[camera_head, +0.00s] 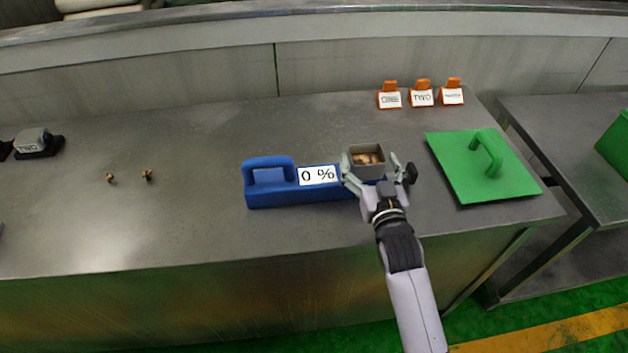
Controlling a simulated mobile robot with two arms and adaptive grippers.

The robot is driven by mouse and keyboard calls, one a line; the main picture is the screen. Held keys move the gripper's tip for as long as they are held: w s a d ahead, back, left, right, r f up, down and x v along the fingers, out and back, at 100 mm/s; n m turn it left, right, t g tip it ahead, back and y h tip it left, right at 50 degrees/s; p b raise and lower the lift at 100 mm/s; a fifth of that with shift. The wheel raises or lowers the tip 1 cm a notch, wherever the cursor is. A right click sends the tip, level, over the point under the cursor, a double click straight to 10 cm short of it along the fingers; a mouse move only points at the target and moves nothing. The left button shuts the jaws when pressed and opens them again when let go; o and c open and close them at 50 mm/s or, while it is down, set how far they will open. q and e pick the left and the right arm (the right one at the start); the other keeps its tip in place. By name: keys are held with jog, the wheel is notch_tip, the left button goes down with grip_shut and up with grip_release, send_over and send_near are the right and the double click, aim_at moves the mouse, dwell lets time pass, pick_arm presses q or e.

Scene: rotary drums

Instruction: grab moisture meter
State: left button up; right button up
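The moisture meter is a long blue device (270,196) lying on the grey metal table, with a raised handle at its left end and a white display reading "0 %" (318,175). A small grey square cup (367,160) with brown pieces inside shows at its right end; I cannot tell whether it is part of the meter. My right gripper (379,168) is at this right end, its fingers spread on either side of the cup. The left finger is close to the cup and a gap shows at the right finger. My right wrist hides the meter's right end. My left gripper is not in view.
A green lid-like plate with a handle (470,180) lies right of my gripper. Several orange holders with white labels (422,97) stand at the back. Two small brown pieces (147,175) and a labelled grey-and-black object (35,143) lie at left. The table (190,235) between is clear.

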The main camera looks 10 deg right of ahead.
jog(key=c, duration=1.7)
jog(key=shift+r, duration=0.15)
jog(key=shift+c, duration=0.5)
jog(key=shift+r, duration=0.1)
